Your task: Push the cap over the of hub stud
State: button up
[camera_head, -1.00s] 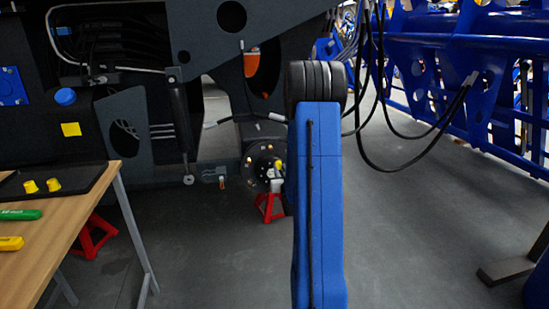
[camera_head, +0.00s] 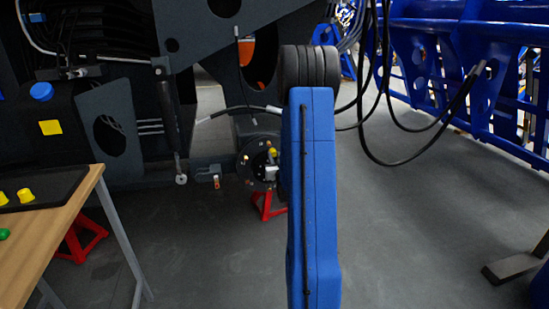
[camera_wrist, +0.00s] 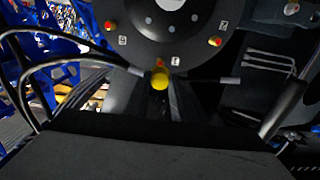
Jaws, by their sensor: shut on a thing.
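The dark round hub (camera_head: 250,160) is on the chassis in the middle of the head view, partly behind my arm. It fills the top of the wrist view (camera_wrist: 150,38), with numbered labels and several studs around its face. A stud with a red and yellow tip (camera_wrist: 215,41) is at the right, and another (camera_wrist: 110,25) at the left. My gripper (camera_wrist: 160,88) is shut on a yellow cap (camera_wrist: 160,81), just below the stud tip (camera_wrist: 160,64) by label 1. I cannot tell whether cap and stud touch.
A wooden table (camera_head: 65,230) at the left carries a black tray (camera_head: 55,189) with yellow caps (camera_head: 26,195). A red stand (camera_head: 267,206) is below the hub. Black hoses (camera_head: 415,155) hang at the right. The floor on the right is largely clear.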

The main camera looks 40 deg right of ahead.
jog(key=shift+w, duration=0.1)
jog(key=shift+x, duration=2.95)
jog(key=shift+x, duration=1.75)
jog(key=o, duration=0.9)
jog(key=shift+c, duration=0.2)
jog(key=shift+v, duration=2.5)
